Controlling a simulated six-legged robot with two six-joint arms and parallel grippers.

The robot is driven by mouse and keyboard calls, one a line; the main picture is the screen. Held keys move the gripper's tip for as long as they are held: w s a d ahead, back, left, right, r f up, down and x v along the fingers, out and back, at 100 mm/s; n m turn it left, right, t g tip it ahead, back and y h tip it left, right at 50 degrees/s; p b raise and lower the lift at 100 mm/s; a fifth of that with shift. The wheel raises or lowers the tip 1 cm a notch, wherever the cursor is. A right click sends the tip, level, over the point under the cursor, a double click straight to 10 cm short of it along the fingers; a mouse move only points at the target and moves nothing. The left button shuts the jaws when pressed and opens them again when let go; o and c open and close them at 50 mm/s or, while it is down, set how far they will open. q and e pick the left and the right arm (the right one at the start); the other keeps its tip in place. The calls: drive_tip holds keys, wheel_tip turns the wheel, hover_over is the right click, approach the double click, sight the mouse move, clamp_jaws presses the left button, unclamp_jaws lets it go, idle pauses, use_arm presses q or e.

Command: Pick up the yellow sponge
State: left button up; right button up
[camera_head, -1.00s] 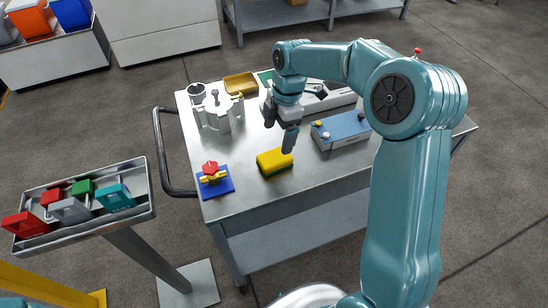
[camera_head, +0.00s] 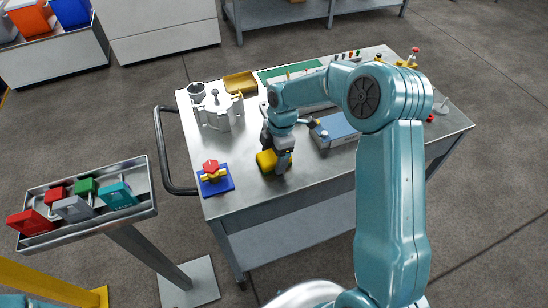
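The yellow sponge (camera_head: 265,161) lies on the metal cart top near its front edge, with a dark underside. My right gripper (camera_head: 281,168) points down at the sponge and covers its right part. Its fingers overlap the sponge in the picture; I cannot tell whether they touch it or how far they are apart. My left gripper is not in view.
A blue block with a red and yellow valve (camera_head: 214,178) sits left of the sponge. A blue-grey box (camera_head: 338,130) is to the right. A metal pump-like part (camera_head: 216,108) and a yellow tray (camera_head: 240,83) stand behind.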

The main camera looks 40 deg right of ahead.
sight(274, 155)
drive_tip(key=c, duration=0.7)
wheel_tip(274, 155, up, 20)
